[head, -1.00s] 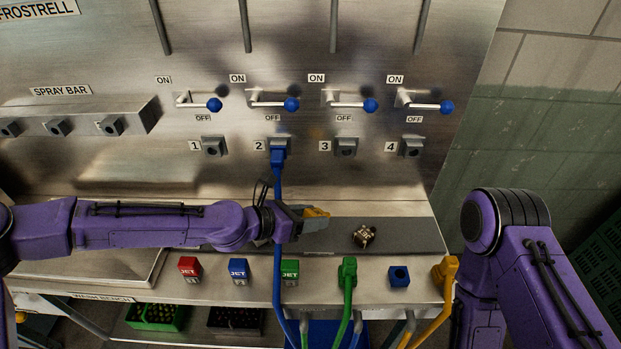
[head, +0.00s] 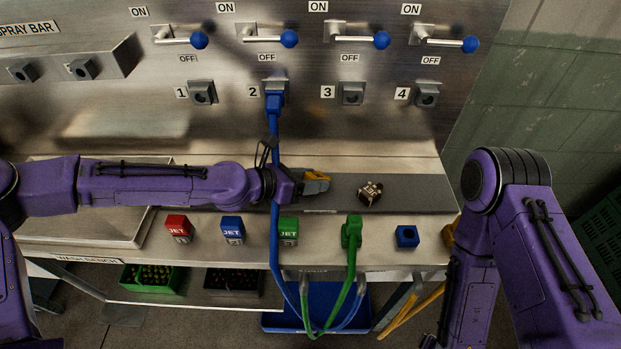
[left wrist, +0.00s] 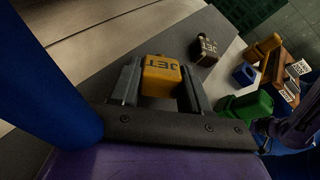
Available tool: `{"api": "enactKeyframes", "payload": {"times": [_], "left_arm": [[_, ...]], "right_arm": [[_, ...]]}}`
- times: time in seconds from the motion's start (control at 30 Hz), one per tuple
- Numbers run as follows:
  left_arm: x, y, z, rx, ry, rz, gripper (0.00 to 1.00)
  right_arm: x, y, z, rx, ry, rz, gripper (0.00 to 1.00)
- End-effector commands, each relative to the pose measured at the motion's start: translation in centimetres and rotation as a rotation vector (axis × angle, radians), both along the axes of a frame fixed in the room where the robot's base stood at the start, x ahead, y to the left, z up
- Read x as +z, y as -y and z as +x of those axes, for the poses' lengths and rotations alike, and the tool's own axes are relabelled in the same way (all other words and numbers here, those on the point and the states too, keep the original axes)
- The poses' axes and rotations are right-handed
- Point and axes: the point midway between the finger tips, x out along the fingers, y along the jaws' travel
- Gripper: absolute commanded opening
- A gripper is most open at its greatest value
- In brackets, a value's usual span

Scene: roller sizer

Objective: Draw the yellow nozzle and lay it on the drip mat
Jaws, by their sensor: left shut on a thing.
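The yellow nozzle (head: 318,175) is a small block; its JET lettering shows in the left wrist view (left wrist: 161,76). My left gripper (head: 313,184) is shut on it, with one finger on each side. It is over the dark grey drip mat (head: 425,194), a long strip on the bench; I cannot tell whether the nozzle touches the mat. A dark metallic nozzle (head: 369,193) lies on the mat to the right, also in the left wrist view (left wrist: 204,50).
A blue hose (head: 276,235) hangs from outlet 2 past my left wrist. Red (head: 178,229), blue (head: 232,230) and green (head: 288,231) JET blocks, a green hose plug (head: 351,232) and a blue socket (head: 406,237) line the bench front. Outlets 1, 3 and 4 are empty.

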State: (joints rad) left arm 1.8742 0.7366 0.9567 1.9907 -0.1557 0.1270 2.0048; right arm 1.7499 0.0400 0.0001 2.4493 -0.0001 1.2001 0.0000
Motion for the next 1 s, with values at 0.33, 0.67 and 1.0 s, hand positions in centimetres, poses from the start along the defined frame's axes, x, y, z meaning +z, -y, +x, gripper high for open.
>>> {"api": "enactKeyframes", "payload": {"times": [0.33, 0.67, 1.0], "left_arm": [[0.1, 0.0, 0.0, 0.0, 0.0, 0.0, 0.76], [0.4, -0.7, -0.3, 0.002, 0.002, -0.001, 0.76], [3.9, -6.6, -3.6, 0.003, 0.003, -0.004, 0.76]], "right_arm": [[0.1, 0.0, 0.0, 0.0, 0.0, 0.0, 0.76], [-0.1, 0.0, 0.0, 0.0, 0.0, 0.0, 0.76], [0.0, 0.0, 0.0, 0.0, 0.0, 0.0, 0.76]]}}
